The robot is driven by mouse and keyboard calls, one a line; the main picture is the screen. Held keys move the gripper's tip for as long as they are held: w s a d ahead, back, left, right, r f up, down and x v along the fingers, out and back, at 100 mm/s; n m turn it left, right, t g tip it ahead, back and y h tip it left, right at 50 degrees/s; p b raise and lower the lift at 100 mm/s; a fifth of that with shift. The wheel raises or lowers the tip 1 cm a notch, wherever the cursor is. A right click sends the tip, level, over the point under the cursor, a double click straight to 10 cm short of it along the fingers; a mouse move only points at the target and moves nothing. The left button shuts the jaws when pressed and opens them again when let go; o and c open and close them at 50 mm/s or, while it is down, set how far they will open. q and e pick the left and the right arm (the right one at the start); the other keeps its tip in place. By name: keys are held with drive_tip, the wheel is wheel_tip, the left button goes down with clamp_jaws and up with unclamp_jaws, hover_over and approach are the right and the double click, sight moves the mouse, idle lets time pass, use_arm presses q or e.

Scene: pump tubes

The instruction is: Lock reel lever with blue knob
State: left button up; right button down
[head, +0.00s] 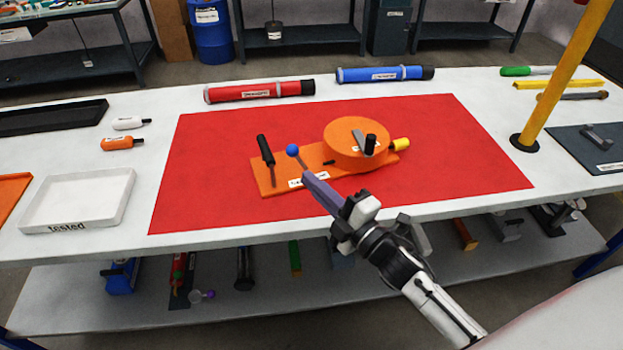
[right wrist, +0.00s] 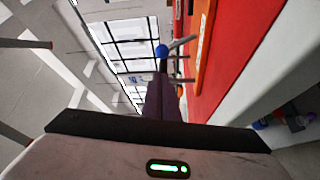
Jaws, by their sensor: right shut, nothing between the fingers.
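The orange reel device lies on the red mat, with a round orange drum (head: 356,142) on its flat base (head: 268,182). The lever's blue knob (head: 292,150) stands above the base, left of the drum; it also shows in the right wrist view (right wrist: 162,51). A black-handled lever (head: 265,150) stands at the base's left end. My right gripper (head: 308,178) is shut and empty, its purple fingers pointing up-left toward the blue knob, just below it in the head view. In the right wrist view the knob appears just beyond the fingertips; I cannot tell whether they touch. My left gripper is not in view.
The red mat (head: 210,190) is otherwise clear. Red (head: 258,91) and blue (head: 385,74) tubes lie behind it. A white "tested" tray (head: 80,200) is at left. A yellow post (head: 565,75) stands at right. The drum carries a black knob (head: 370,142).

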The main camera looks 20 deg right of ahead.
sight(298, 159)
drive_tip(key=x, duration=0.6)
drive_tip(key=shift+w+r, duration=0.1)
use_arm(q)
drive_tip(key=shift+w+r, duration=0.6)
use_arm(e)
drive_tip(key=shift+w+a, duration=0.2)
drive_tip(key=shift+w, duration=0.5)
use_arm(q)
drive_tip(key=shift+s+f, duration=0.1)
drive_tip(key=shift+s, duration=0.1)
